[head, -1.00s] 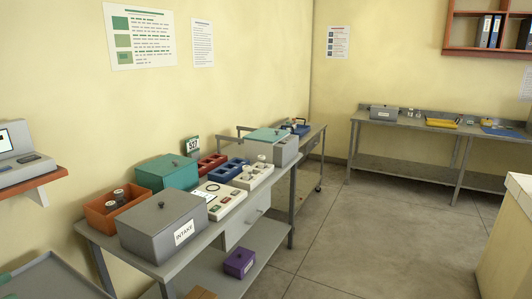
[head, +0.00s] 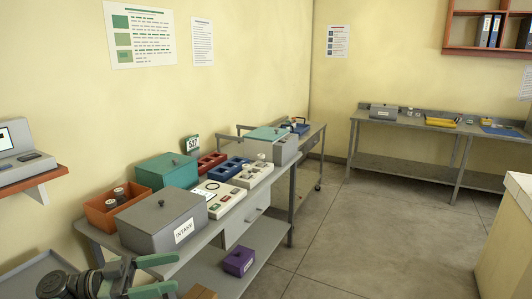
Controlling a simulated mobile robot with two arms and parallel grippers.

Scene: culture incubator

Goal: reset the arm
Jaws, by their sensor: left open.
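My left gripper (head: 166,274) is at the bottom left of the head view, its two green fingers apart and nothing between them. It is in front of the near end of the grey bench (head: 212,238), below the grey INTAKE box (head: 160,222) in the picture. It appears apart from the box. My right gripper is not in view.
The bench carries an orange bin (head: 98,212) with dark-capped jars, a teal box (head: 165,170), and red and blue racks. A purple box (head: 239,261) sits on the lower shelf. A grey tray (head: 35,272) is at left. Open floor (head: 350,235) lies to the right.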

